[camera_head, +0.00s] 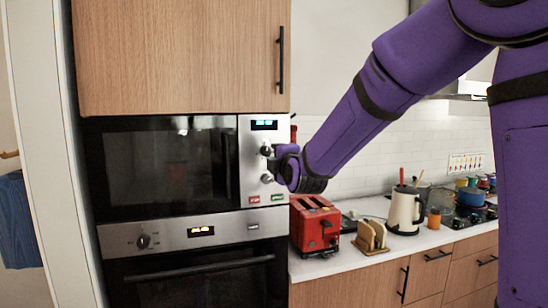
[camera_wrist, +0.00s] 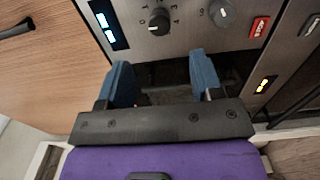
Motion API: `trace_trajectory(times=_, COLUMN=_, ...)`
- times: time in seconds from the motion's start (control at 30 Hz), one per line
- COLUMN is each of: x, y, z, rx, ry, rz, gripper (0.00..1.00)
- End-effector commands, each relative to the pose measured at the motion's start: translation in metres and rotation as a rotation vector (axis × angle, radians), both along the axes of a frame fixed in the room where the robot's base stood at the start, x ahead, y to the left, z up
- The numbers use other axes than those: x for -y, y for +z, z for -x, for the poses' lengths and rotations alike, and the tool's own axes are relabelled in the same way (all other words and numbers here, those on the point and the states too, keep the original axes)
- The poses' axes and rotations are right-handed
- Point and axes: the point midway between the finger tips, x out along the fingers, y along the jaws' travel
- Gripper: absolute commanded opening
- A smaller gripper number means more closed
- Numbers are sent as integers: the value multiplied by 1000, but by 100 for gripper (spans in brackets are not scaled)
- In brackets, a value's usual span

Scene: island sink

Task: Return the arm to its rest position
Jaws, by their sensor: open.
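My purple arm reaches in from the upper right in the head view. Its gripper (camera_head: 272,166) is at the control panel of the built-in microwave (camera_head: 165,168). In the wrist view my gripper (camera_wrist: 163,72) is open, its two blue fingers apart with nothing between them. The microwave's control panel (camera_wrist: 182,35) fills the top of that view, with a black knob just beyond the fingertips. I cannot tell whether a fingertip touches the panel.
An oven (camera_head: 200,272) sits below the microwave and a wooden cabinet (camera_head: 180,55) above. On the counter to the right are a red toaster (camera_head: 314,225), a rack with bread slices (camera_head: 371,236), a white kettle (camera_head: 404,210) and several pots on the hob (camera_head: 470,207).

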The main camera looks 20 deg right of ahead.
Motion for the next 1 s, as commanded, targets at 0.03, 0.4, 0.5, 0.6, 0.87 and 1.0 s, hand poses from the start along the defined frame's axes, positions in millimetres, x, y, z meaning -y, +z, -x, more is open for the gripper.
trace_trajectory(times=0.03, x=0, y=0, z=5, rx=0, ry=0, rz=-1, gripper=60)
trace_trajectory(times=0.4, x=0, y=0, z=13, rx=-1, ry=0, rz=1, gripper=60)
trace_trajectory(times=0.5, x=0, y=0, z=13, rx=-1, ry=0, rz=1, gripper=60)
trace_trajectory(times=0.6, x=0, y=0, z=12, rx=-1, ry=0, rz=0, gripper=60)
trace_trajectory(times=0.87, x=13, y=3, z=37, rx=-109, ry=13, rz=-186, gripper=60)
trace_trajectory(times=1.0, x=26, y=2, z=79, rx=-272, ry=5, rz=-436, gripper=60)
